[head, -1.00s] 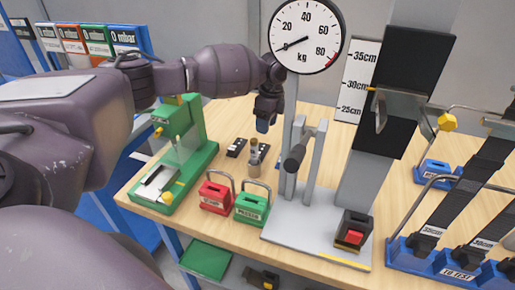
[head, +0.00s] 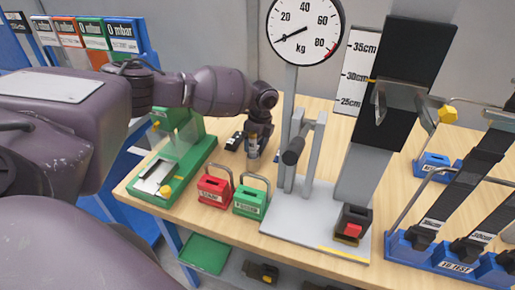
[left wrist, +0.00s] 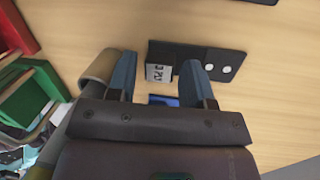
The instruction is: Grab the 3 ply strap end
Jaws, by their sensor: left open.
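The strap end is a flat black piece (left wrist: 208,57) with a white label reading "PLY" and two pale round spots. The label's number is hard to read. In the left wrist view my left gripper (left wrist: 157,70) is open, with its two blue fingers on either side of the labelled end. I cannot tell whether they touch it. In the head view my left gripper (head: 252,156) points down at the table beside the black strap pieces (head: 235,141) and partly hides them. My right gripper is not in view.
A tan cylinder (left wrist: 95,75) stands close beside the left finger. Red (head: 214,191) and green (head: 250,201) handled boxes stand in front of the gripper. A green device (head: 172,165) is to the left, and a grey stand with a dial (head: 305,30) is to the right.

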